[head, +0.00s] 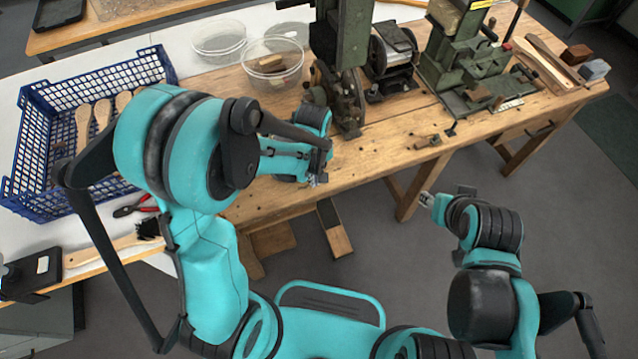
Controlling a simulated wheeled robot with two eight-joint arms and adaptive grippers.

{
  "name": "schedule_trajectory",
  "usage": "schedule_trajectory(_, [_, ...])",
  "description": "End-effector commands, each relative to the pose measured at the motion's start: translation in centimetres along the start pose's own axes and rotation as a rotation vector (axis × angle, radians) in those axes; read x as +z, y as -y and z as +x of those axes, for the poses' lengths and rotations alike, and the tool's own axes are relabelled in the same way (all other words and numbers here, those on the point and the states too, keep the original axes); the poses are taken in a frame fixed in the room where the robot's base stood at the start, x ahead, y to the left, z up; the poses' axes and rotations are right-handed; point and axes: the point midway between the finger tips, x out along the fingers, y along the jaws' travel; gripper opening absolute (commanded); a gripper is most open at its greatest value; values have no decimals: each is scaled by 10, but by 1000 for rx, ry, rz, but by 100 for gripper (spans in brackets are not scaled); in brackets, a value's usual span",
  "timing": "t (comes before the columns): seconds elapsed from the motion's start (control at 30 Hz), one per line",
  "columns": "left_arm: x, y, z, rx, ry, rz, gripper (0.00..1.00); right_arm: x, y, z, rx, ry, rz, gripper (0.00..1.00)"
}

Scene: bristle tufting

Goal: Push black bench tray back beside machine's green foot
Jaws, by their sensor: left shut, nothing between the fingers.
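My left gripper (318,179) is shut and empty, at the front edge of the wooden bench, below the middle machine. The green machine (340,35) stands at the back of the bench, with its dark wheel and lower parts just beyond my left gripper. Another green machine (465,60) stands on a green base further right. A flat black tray-like thing (30,275) with a white label lies at the far left edge; I cannot tell if it is the bench tray. My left arm hides part of the bench. My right gripper (428,199) is over the floor, off the bench; its fingers are too small to judge.
A blue crate (33,135) with wooden brush handles stands left. Clear tubs (273,62) sit behind my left gripper. A brush (105,250) and red-handled pliers (135,208) lie near the left edge. Wooden blocks (594,69) are far right. The bench front right of centre is mostly clear.

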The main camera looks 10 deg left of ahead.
Motion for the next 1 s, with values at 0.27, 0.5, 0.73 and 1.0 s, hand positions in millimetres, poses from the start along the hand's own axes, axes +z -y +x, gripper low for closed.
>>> schedule_trajectory(0.27, [-9, 0, -1, 0, 0, 1, 0, 1, 0, 2, 0, 0, 0, 40])
schedule_trajectory(0.5, [-11, 0, -1, 0, 0, 0, 0, 1, 0, 2, 0, 0, 0, 40])
schedule_trajectory(0.73, [-56, 0, 0, 0, -1, -5, 0, 3, 0, 5, 0, 0, 0, 40])
schedule_trajectory(1.0, [-138, 0, 0, 0, 0, -5, 0, 4, 0, 6, 0, 0, 0, 40])
